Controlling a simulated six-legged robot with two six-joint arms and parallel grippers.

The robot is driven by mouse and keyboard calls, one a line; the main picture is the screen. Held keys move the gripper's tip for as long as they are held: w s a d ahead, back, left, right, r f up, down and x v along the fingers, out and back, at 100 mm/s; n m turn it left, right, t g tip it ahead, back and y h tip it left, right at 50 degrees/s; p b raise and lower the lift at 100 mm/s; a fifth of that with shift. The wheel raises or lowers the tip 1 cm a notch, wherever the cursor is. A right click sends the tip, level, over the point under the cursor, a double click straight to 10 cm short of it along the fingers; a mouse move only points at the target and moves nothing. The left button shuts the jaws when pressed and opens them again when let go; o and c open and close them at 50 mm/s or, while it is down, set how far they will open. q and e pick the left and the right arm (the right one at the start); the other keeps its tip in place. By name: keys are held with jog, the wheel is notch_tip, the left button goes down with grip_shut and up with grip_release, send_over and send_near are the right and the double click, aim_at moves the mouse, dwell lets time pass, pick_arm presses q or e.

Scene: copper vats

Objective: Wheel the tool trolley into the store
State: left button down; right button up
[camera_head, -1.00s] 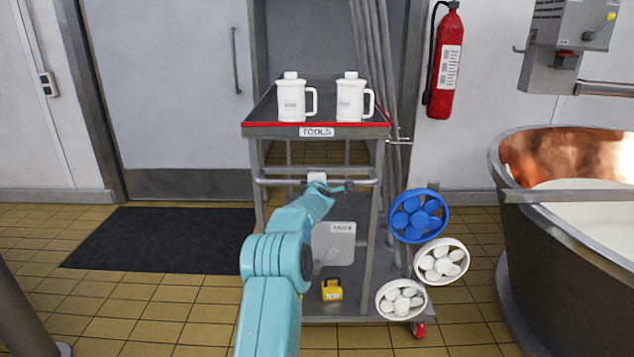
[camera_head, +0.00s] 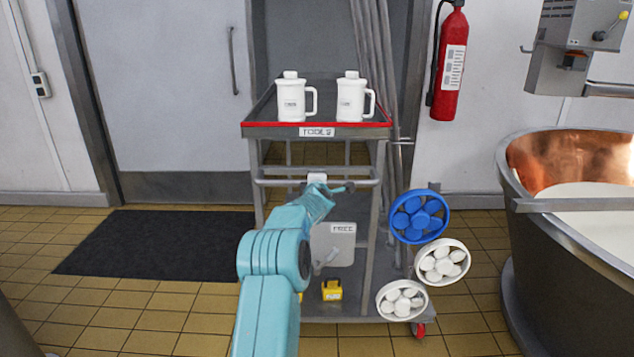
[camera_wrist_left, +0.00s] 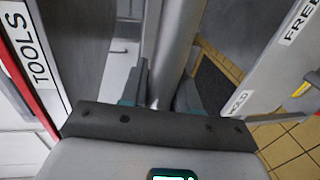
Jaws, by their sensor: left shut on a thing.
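The tool trolley (camera_head: 262,222) is a grey metal frame with a red-edged top tray and a TOOLS label (camera_head: 317,132). Two white lidded jugs stand on the tray. My left gripper (camera_head: 323,190) is shut on the trolley's push bar (camera_head: 362,183), near its middle. In the left wrist view, the bar (camera_wrist_left: 176,45) runs between the fingers of my left gripper (camera_wrist_left: 162,92). Behind the trolley is a grey opening (camera_head: 300,40) with hanging strips (camera_head: 375,40) on its right side; its inside is mostly hidden. My right gripper is out of view.
A copper vat (camera_head: 540,255) stands close on the right. A red fire extinguisher (camera_head: 450,65) hangs on the wall. A closed grey door (camera_head: 165,90) and dark mat (camera_head: 160,245) are on the left. Blue and white round containers (camera_head: 420,215) sit at the trolley's right side.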

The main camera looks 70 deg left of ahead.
pick_arm(q)
jog(key=shift+d, duration=0.1)
jog(key=c, duration=0.9)
grip_release()
jog(key=shift+s+d+b, duration=0.1)
jog(key=shift+d+b, duration=0.1)
jog(key=shift+b, duration=0.1)
jog(key=b+v, duration=0.2)
jog(key=v, duration=1.4)
jog(key=shift+b, duration=0.35)
